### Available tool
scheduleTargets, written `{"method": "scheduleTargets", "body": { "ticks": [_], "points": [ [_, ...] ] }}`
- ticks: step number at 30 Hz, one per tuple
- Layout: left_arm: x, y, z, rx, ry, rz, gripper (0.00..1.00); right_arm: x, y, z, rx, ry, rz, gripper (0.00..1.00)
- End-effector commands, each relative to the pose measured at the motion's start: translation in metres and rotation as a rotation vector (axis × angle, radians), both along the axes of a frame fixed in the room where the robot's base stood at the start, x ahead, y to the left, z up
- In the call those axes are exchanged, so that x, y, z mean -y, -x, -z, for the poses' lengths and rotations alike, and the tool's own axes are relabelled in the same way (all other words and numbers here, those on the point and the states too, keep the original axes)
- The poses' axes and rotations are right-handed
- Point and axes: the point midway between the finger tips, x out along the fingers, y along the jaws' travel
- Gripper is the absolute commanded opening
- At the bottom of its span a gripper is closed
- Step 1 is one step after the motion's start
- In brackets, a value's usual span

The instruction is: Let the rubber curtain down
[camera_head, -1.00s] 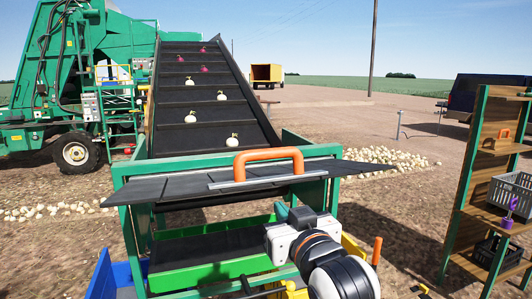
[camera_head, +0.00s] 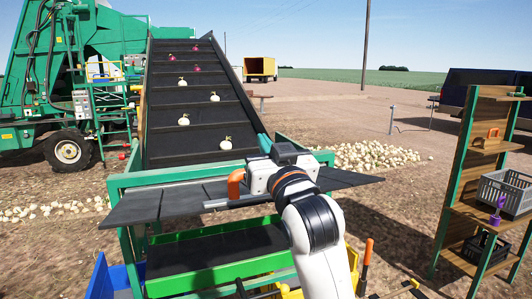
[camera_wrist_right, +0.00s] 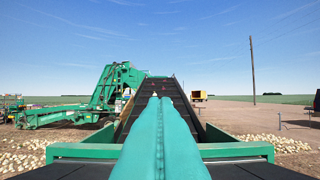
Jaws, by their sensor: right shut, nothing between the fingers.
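The rubber curtain (camera_head: 135,205) is a row of dark flaps lying raised and nearly flat across the green frame at the conveyor's lower end. My right gripper (camera_head: 265,142) is above and beyond the handle, pointing toward the conveyor. In the right wrist view, its teal fingers (camera_wrist_right: 160,115) are shut with nothing between them, over the green frame's crossbar. Dark flaps show at the bottom of that view. My left gripper is not in view.
The inclined conveyor (camera_head: 195,105) carries several white and red onions. A wooden shelf (camera_head: 455,200) with crates stands at the right. A green harvester (camera_head: 40,80) stands at the left. An onion pile (camera_head: 375,156) lies behind the frame.

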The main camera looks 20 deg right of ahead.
Motion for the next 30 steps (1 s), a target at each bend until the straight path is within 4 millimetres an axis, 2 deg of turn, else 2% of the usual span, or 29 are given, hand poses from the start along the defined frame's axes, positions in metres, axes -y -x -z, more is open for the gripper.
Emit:
{"method": "scheduleTargets", "body": {
  "ticks": [1,3,9,23,30],
  "points": [
    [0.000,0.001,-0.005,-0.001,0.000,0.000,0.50,0.000,0.001,0.011,-0.009,0.001,0.000,0.00],
    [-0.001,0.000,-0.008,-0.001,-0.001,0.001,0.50,0.000,0.003,0.020,-0.008,0.000,0.000,0.00],
    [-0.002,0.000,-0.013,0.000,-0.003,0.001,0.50,0.000,0.004,0.037,-0.003,0.001,0.000,0.00],
    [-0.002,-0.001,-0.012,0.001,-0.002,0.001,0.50,0.000,0.005,0.041,0.000,0.000,-0.001,0.00],
    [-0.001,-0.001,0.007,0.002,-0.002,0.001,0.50,0.007,0.003,0.053,0.036,-0.001,0.000,0.00]
  ]
}}
